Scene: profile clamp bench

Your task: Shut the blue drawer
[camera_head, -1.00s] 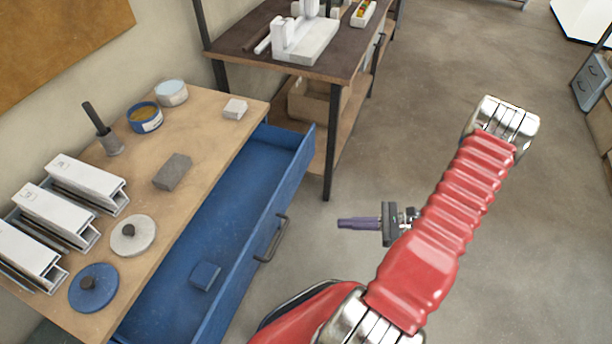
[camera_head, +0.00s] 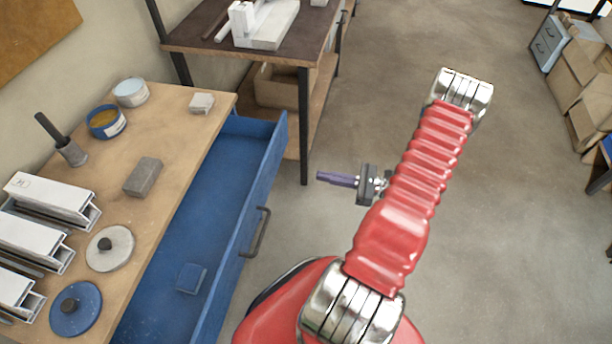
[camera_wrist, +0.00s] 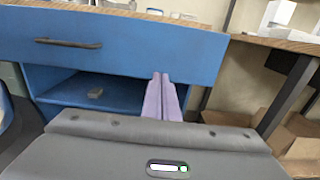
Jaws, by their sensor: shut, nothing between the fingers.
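The blue drawer (camera_head: 238,215) stands pulled out from under the wooden bench top, with a small blue block (camera_head: 191,279) inside it. Its dark bar handle (camera_head: 258,232) is on the front panel. My gripper (camera_head: 320,176) is to the right of the drawer front, its purple fingers together and empty, pointing left toward the drawer. In the wrist view, the drawer front (camera_wrist: 140,45) spans the upper picture, with the handle (camera_wrist: 68,43) left of the fingers (camera_wrist: 162,78). The fingertips overlap the lower edge of the front in that view; I cannot tell whether they touch it.
On the bench top (camera_head: 165,125) stand tins, a grey block (camera_head: 143,177), lids (camera_head: 109,248) and several white profiles (camera_head: 52,198). A dark-topped table (camera_head: 215,42) with a black leg (camera_head: 304,125) stands beyond the drawer.

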